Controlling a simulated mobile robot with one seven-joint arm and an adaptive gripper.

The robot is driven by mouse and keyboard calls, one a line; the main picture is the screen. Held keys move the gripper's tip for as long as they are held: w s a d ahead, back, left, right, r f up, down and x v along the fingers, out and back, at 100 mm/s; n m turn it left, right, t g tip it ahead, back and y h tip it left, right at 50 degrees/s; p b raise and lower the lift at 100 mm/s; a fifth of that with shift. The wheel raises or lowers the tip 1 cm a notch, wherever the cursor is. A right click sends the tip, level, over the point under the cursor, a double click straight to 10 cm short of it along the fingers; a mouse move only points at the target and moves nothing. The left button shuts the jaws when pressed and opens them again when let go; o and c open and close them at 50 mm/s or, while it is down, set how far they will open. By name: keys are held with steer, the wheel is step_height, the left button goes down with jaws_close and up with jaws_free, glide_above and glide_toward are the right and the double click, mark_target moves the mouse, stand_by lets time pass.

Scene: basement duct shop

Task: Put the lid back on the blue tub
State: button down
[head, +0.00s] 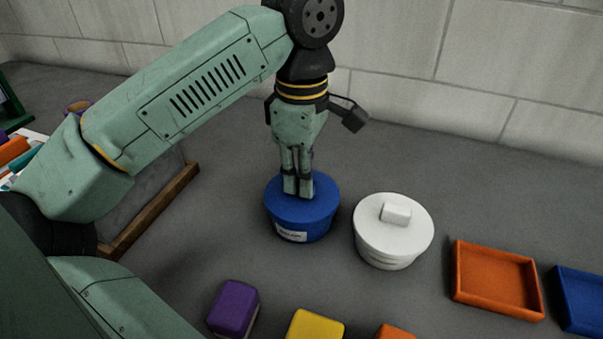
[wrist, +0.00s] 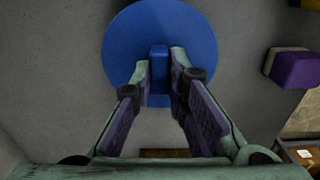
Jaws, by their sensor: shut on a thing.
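The blue tub (head: 315,230) stands upright on the grey worktop in the head view, with a white label on its front. Its round blue lid (head: 325,190) is at the tub's top, and no gap shows between them; I cannot tell if it is fully seated. My gripper (head: 298,190) points down over the lid, shut on its handle. In the wrist view the lid (wrist: 120,45) fills the upper middle, and the blue block handle (wrist: 158,78) lies between the fingertips of my gripper (wrist: 162,75). The tub is hidden under the lid there.
A white lidded tub (head: 385,250) stands close on the right. Farther right are an orange tray (head: 497,280) and a blue tray (head: 580,300). Purple (head: 233,307), yellow (head: 315,326) and orange (head: 396,332) blocks lie in front. A tiled wall (head: 400,50) rises behind.

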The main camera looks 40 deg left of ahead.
stand_by(0.3)
steer(key=c, duration=1.5)
jaws_free()
steer(key=shift+o, duration=0.4)
steer(key=o, duration=0.4)
steer(key=shift+r+p, duration=2.45)
steer(key=shift+r, duration=1.1)
steer(key=shift+c, duration=0.2)
